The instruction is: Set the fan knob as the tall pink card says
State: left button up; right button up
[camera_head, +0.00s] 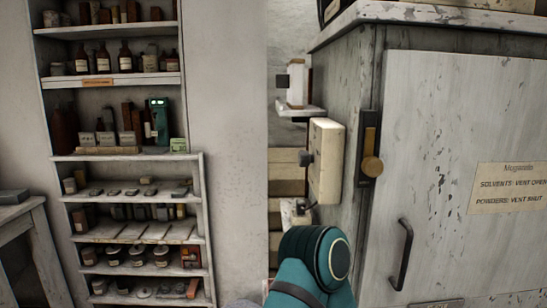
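No tall pink card shows in this view. A cream box (327,162) seen edge-on is fixed beside the grey cabinet, with a small dark knob (306,158) on its left face; I cannot tell whether this is the fan knob, and its setting cannot be read. A brass round knob (372,166) sits low on a dark upright slide plate on the cabinet's side. A teal link of my arm (315,265) rises at the bottom centre. Neither gripper is in view.
The cabinet door (450,130) has a dark handle (402,254) and a cream label (507,187) reading "SOLVENTS: VENT OPEN, POWDERS: VENT SHUT". Shelves (115,80) of bottles and jars stand at the left. A table (22,215) edge shows far left.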

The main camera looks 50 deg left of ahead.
aim_at(305, 158)
jog(key=u, duration=1.25)
